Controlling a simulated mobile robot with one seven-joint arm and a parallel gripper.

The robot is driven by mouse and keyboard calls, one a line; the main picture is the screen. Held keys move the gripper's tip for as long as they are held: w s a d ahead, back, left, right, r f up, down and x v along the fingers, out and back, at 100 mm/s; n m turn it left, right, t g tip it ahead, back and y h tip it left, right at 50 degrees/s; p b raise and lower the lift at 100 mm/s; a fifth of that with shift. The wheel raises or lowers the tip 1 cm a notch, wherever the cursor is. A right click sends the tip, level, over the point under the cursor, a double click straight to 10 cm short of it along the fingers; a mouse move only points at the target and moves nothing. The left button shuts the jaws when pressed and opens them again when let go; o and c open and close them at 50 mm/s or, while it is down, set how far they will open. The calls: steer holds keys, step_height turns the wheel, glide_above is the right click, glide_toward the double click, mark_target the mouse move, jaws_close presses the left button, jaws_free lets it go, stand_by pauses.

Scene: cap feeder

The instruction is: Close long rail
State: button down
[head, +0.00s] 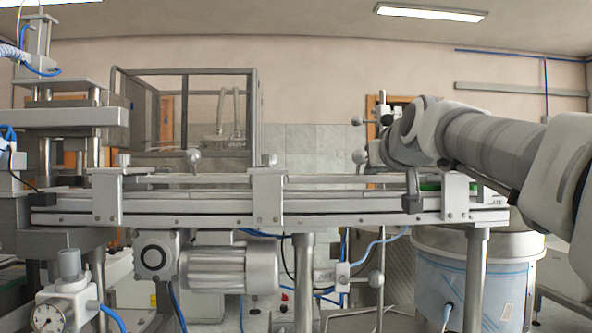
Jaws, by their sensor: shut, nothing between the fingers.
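The long rail (345,179) is a thin metal bar running left to right along the top of the conveyor (340,218). Upright metal brackets stand along the conveyor's near side, one at the left (107,198), one in the middle (267,197) and one at the right (455,198). My gripper (412,203) points down at the right part of the conveyor, just left of the right bracket. Its dark fingers are shut and empty, and they overlap the rail's line in the picture. I cannot tell whether they touch it. My wrist hides part of the area behind.
A grey motor (228,269) hangs under the conveyor. A large metal drum (470,275) stands below at the right. A framed guard cage (185,115) rises behind. A pressing machine (65,120) stands at the left. A small knob (192,156) sticks up above the rail.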

steer(key=shift+w+f+b, duration=0.1)
steer(key=shift+f+b, duration=0.2)
steer(key=shift+f, duration=0.95)
steer(key=shift+d, duration=0.1)
steer(key=r+p+v, duration=0.2)
steer(key=p+v, duration=0.1)
steer(key=v, duration=1.5)
steer(key=s+a+f+g, duration=0.2)
steer(key=s+f+g, duration=0.15)
steer(key=f, duration=0.95)
steer(key=s+a+f+g, duration=0.1)
steer(key=s+f+g, duration=0.3)
steer(key=f, duration=0.8)
steer(key=s+a+f+g, duration=0.25)
steer(key=s+f, duration=0.35)
steer(key=f, duration=0.7)
step_height(320, 180, up, 21)
steer(key=p, duration=2)
steer(key=shift+w+d+f+p, duration=0.15)
steer(key=shift+w+d+p, duration=0.2)
steer(key=shift+d, duration=0.1)
